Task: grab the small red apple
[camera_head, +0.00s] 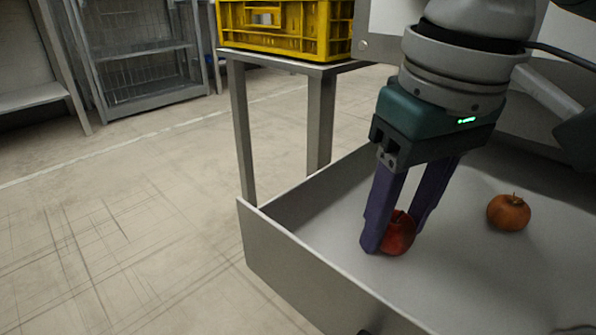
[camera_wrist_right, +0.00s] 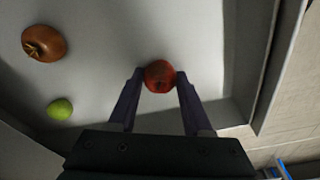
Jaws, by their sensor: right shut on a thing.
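The small red apple (camera_head: 398,234) is in the shallow grey tray, near its left corner in the head view. My right gripper (camera_head: 392,238) reaches down from above with its purple fingers on both sides of the apple and is shut on it. In the right wrist view the apple (camera_wrist_right: 159,76) sits between the fingertips of my right gripper (camera_wrist_right: 158,84). One finger partly hides the apple in the head view. I cannot tell whether the apple touches the tray floor. My left gripper is not in view.
The grey tray (camera_head: 300,279) has raised walls. An orange-brown round fruit (camera_head: 508,212) lies to the right of the gripper. A green fruit (camera_wrist_right: 60,109) shows in the wrist view. A yellow crate (camera_head: 290,30) stands on a metal table (camera_head: 240,130) behind. Open floor lies left.

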